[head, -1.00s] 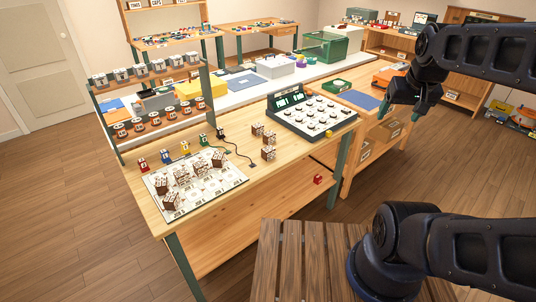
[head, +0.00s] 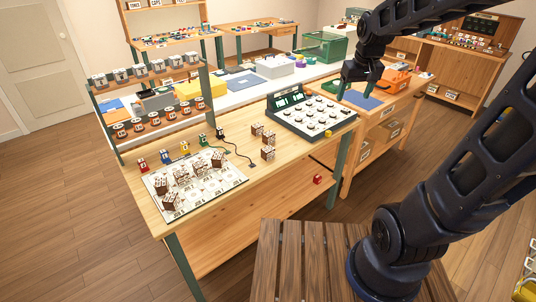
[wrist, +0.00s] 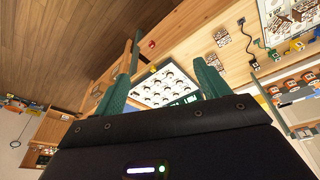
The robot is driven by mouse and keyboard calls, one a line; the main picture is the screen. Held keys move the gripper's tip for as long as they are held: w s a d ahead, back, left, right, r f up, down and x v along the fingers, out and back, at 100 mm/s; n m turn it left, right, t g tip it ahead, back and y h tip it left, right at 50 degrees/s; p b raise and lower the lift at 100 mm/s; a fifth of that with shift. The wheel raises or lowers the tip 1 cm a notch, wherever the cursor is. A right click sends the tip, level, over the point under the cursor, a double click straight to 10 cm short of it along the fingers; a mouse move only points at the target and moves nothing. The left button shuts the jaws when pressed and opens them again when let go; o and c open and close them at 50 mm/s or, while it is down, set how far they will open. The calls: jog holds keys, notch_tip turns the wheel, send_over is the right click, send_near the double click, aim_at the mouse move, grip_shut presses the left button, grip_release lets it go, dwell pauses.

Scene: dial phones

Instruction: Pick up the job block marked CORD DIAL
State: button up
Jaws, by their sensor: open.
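Several brown-and-white job blocks are in view; their markings are too small to read, so I cannot tell which is CORD DIAL. Loose blocks (head: 268,153) stand on the wooden workbench between the printed board (head: 222,184) and the dial console (head: 312,112). More blocks (head: 171,201) stand on the board. In the wrist view, loose blocks (wrist: 221,37) are at upper right, beyond the fingers. My gripper (head: 356,92) is open and empty, raised near the console's far right side, well right of the blocks. Its green fingers (wrist: 162,70) frame the console in the wrist view.
A rack of phone parts (head: 157,122) stands at the bench's back left. A small red block (head: 317,179) is on the lower shelf. The bench front is clear.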

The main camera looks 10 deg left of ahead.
jog(key=w+a+f+n, duration=0.1)
jog(key=w+a+f, duration=0.2)
jog(key=w+a, duration=0.25)
jog(key=n+g, duration=0.3)
jog(key=n, duration=0.2)
send_near(268, 148)
jog(key=shift+s+a+h, duration=0.3)
jog(key=shift+a, duration=0.1)
notch_tip(268, 148, down, 5)
jog(key=shift+r, duration=0.1)
jog(key=shift+w+d+f, duration=0.1)
jog(key=shift+f, duration=1.35)
jog(key=shift+w+d+f, duration=0.1)
jog(key=shift+f, duration=1.4)
jog(key=c, duration=1.1)
